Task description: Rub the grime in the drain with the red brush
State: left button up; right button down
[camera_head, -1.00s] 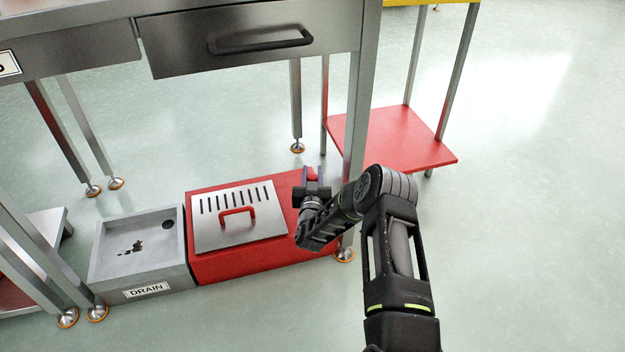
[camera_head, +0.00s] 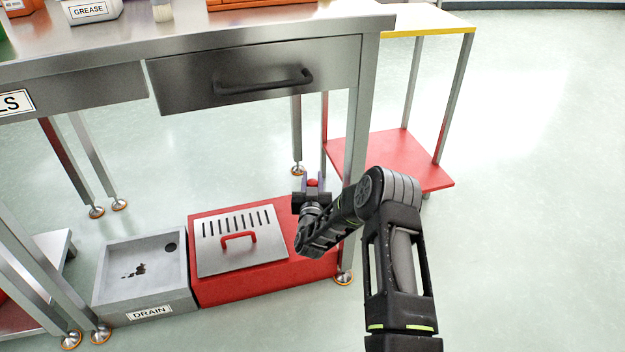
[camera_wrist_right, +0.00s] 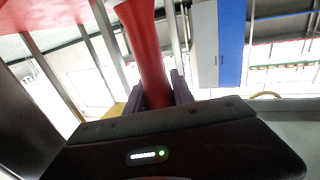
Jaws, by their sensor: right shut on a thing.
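My right gripper (camera_head: 312,186) is above the right end of the red box beside the drain in the head view. It is shut on the red brush, whose small red end (camera_head: 312,182) shows between the fingers. In the right wrist view the red handle (camera_wrist_right: 146,50) stands between the two fingers (camera_wrist_right: 158,88); the bristles cannot be made out. The drain (camera_head: 118,262) is a grey open basin labelled DRAIN at the lower left, with dark grime (camera_head: 134,270) on its floor and a round dark hole (camera_head: 171,247). My left gripper is not in view.
A metal grate with a red handle (camera_head: 238,238) lies on the red box (camera_head: 310,268), right of the drain. A steel table with a drawer (camera_head: 255,75) stands over them, its legs close by. A red shelf (camera_head: 385,160) is at the right. Open floor lies in front.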

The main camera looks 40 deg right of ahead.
jog(key=s+a+r+n+t+y, duration=0.1)
jog(key=s+a+r+n+y, duration=0.1)
jog(key=a, duration=0.8)
jog(key=s+a+r+n+t+y, duration=0.1)
jog(key=a+r+y, duration=0.4)
jog(key=a, duration=0.5)
jog(key=s+a+r+n+t+y, duration=0.1)
jog(key=s+a+r+n+y, duration=0.2)
jog(key=a, duration=0.8)
jog(key=shift+r+n+t+y, duration=0.3)
jog(key=shift+r+n+y, duration=0.1)
jog(key=shift+r+n, duration=0.4)
jog(key=shift+r, duration=0.1)
